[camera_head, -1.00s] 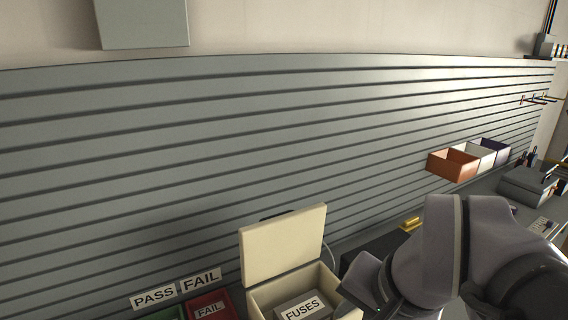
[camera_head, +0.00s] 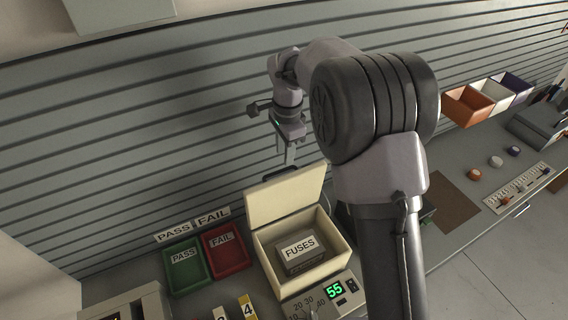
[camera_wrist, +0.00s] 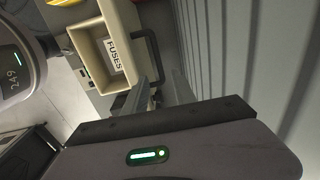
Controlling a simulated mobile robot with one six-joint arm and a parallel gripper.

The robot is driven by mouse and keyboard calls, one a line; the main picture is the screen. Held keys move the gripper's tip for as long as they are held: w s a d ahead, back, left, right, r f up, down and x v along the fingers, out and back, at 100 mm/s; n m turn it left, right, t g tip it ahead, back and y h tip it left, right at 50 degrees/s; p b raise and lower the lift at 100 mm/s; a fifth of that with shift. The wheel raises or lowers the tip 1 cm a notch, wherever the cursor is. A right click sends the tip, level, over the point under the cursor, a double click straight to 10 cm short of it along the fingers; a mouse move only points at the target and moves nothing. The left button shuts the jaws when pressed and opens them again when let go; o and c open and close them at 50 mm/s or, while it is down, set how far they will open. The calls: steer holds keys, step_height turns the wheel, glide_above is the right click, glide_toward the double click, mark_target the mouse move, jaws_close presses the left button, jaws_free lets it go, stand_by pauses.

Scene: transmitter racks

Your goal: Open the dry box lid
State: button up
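The dry box (camera_head: 268,262) is a cream box on the bench, with a grey FUSES box (camera_head: 300,252) inside. Its cream lid (camera_head: 287,196) stands raised at the back, leaning toward the slatted wall. My gripper (camera_head: 288,158) hangs just above and behind the lid's top edge, fingers pointing down. In the wrist view, the box (camera_wrist: 97,58) and FUSES label lie beyond my gripper (camera_wrist: 160,80).
The slatted wall (camera_head: 130,140) is close behind my gripper. Green PASS (camera_head: 188,268) and red FAIL (camera_head: 228,248) trays sit left of the box. A meter reading 55 (camera_head: 335,291) stands in front. Coloured bins (camera_head: 468,105) hang at the right.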

mark_target(285, 169)
step_height(285, 169, down, 5)
steer(key=shift+w+f, duration=0.15)
steer(key=shift+f, duration=0.05)
jaws_close()
stand_by(1.5)
